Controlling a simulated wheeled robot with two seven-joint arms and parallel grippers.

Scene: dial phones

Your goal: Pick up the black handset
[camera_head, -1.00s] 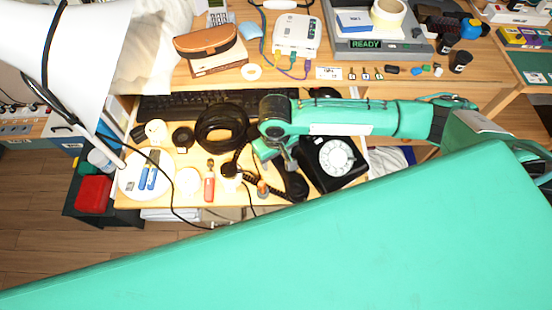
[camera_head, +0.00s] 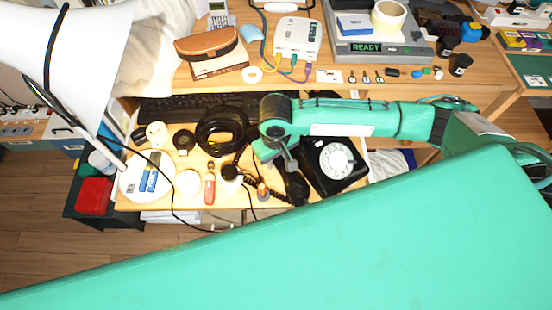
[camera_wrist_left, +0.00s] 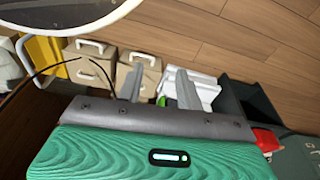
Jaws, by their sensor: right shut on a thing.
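The black dial phone (camera_head: 336,163) with a white dial sits on the desk, below my right forearm in the head view. The black handset (camera_head: 297,188) is left of the phone body, partly hidden by my right gripper. Its coiled cord (camera_head: 246,182) runs to the left. My right gripper (camera_head: 291,168) points down at the handset and is shut on it; the fingertips are hard to make out. I cannot tell whether the handset is clear of the desk. My left gripper (camera_wrist_left: 160,86) shows in the left wrist view, fingers apart and empty, above the floor area.
A coil of black cable (camera_head: 222,130), a black keyboard (camera_head: 180,107), a red screwdriver-like tool (camera_head: 210,187) and a white plate (camera_head: 133,184) lie left of the phone. A raised shelf (camera_head: 300,82) with a router (camera_head: 297,36) is behind. A white lamp (camera_head: 70,60) stands at left.

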